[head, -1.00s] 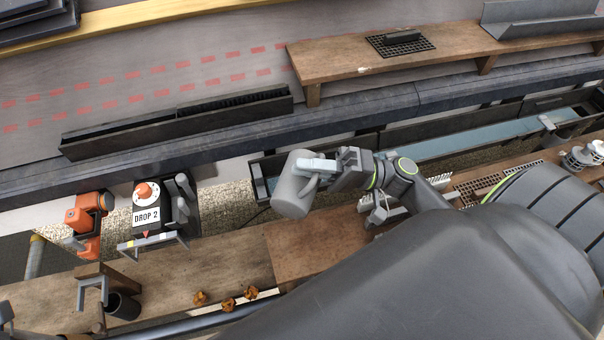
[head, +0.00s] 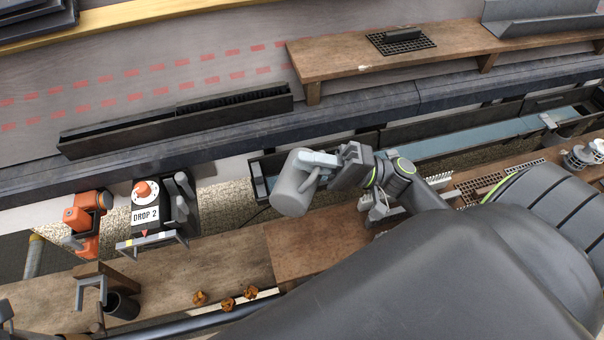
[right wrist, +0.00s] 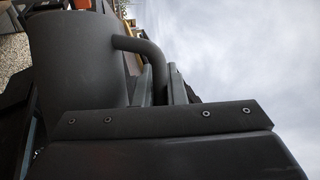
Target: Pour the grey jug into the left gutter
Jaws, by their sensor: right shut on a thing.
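The grey jug (head: 292,190) hangs tilted over the left end of the gutter (head: 257,186) in the head view. My right gripper (head: 318,166) is shut on the jug's handle. In the right wrist view the jug (right wrist: 75,60) fills the left side, and its curved handle (right wrist: 145,50) runs to my right gripper's fingers (right wrist: 160,85). The jug hides part of the gutter under it. I cannot see its mouth clearly, nor any stream of liquid. My left gripper is not in view.
A black box marked DROP 2 (head: 148,205) and an orange tool (head: 86,220) stand to the left. Brown clumps (head: 228,303) lie on the plank (head: 190,265). A blue-grey channel (head: 460,140) runs right. A wooden bench (head: 350,60) stands on the roof behind.

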